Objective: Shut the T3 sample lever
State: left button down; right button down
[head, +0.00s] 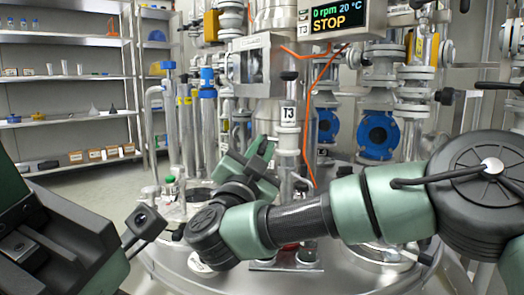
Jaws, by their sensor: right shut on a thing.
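The T3 label (289,115) is on a white upright fitting with a black top, in the middle of the head view. My right gripper (262,152) is just left of this fitting, with its wrist bent up from below. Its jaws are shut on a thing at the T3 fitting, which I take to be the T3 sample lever. The lever itself is hidden behind the gripper, so its angle cannot be told. Part of my left arm (60,235) shows at the lower left, away from the fitting. Its jaws are not clearly visible.
A display (335,17) above reads "0 rpm 20 °C STOP". An orange cable (309,110) hangs right of the T3 fitting. Blue flanges (378,135) and steel pipes crowd behind. The round steel vessel lid (165,262) lies below. Shelves (70,77) stand at the back left.

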jog(key=c, duration=1.7)
grip_release()
jog(key=shift+f, duration=0.1)
jog(key=shift+s+a, duration=0.1)
jog(key=shift+s, duration=0.15)
jog(key=p+v, duration=0.3)
jog(key=v, duration=0.4)
jog(key=shift+f, duration=0.15)
jog(key=shift+s, duration=0.15)
